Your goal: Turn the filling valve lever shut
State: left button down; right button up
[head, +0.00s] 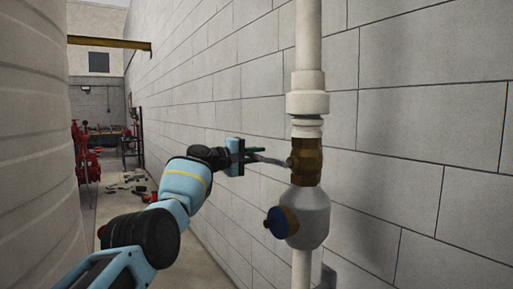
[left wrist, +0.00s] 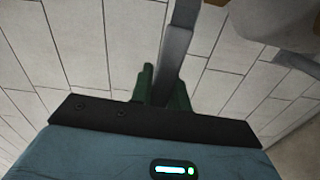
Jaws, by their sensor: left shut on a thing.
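The filling valve has a brass body (head: 306,161) on a white vertical pipe. Its grey lever (head: 268,159) sticks out to the left of the body, roughly level. My left gripper (head: 250,156) is at the lever's outer end, shut on it. In the left wrist view the lever (left wrist: 175,62) runs up from between the green fingers (left wrist: 162,88). The fingers partly hide the lever's end. My right gripper is in neither view.
Below the brass body is a grey rounded fitting (head: 312,213) with a blue-capped gauge or knob (head: 276,222). A block wall (head: 400,120) stands close behind the pipe. A large ribbed tank (head: 35,130) fills the left side. Red equipment (head: 86,155) and floor clutter lie farther back.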

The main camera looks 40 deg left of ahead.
pick_arm(q)
jog(key=shift+a+f+n, duration=0.1)
jog(key=shift+f+n, duration=0.2)
jog(key=shift+f, duration=0.25)
jog(key=c, duration=1.3)
grip_release()
jog(key=shift+c, duration=0.2)
